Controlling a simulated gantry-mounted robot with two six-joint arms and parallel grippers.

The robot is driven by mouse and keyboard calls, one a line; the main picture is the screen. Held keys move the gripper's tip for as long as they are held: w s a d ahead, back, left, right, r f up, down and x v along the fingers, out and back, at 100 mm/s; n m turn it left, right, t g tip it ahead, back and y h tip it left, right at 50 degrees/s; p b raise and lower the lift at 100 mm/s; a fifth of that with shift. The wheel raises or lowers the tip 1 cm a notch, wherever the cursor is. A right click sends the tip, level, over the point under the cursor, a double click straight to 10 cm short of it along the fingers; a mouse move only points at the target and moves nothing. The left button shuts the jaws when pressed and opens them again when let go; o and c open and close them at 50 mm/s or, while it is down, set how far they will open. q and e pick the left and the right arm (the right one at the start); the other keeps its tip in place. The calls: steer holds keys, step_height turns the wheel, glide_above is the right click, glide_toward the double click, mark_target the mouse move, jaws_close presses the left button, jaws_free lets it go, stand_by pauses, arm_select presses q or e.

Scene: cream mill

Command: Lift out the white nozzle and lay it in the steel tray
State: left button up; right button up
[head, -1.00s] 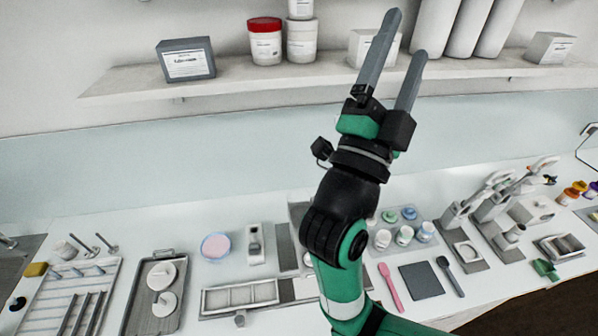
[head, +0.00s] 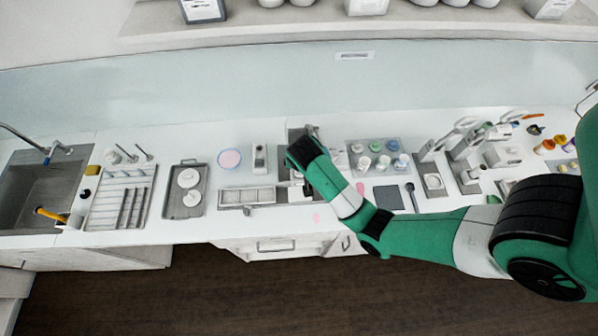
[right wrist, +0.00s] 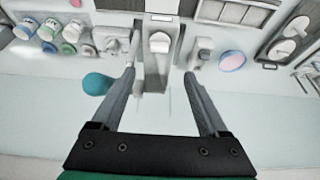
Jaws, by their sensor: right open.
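My right gripper (right wrist: 159,73) is open and empty. In the right wrist view its two fingers point toward a grey-and-white machine (right wrist: 158,42) that lies between and beyond the fingertips. In the head view my right arm hides most of that machine. I cannot clearly single out the white nozzle. A grey metal tray (head: 201,207) with two white round parts on it lies left of centre in the head view. A divided metal tray (head: 225,198) lies nearer the machine. I cannot tell which is the steel tray. My left gripper is not in view.
A pink dish (head: 229,159) and a small grey-white device (head: 260,158) stand left of the machine. Several capped jars (head: 378,162) stand to its right. A teal rounded object (right wrist: 97,83) is beside the left finger in the right wrist view. A shelf (head: 300,22) runs above.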

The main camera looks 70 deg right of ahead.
steer(key=x, duration=0.5)
steer(key=shift+s+a+x, duration=0.1)
steer(key=shift+s+x, duration=0.05)
steer(key=shift+x, duration=1.15)
steer(key=shift+s+a+x, duration=0.1)
steer(key=shift+x, duration=1.2)
steer(key=shift+f, duration=0.1)
jaws_close()
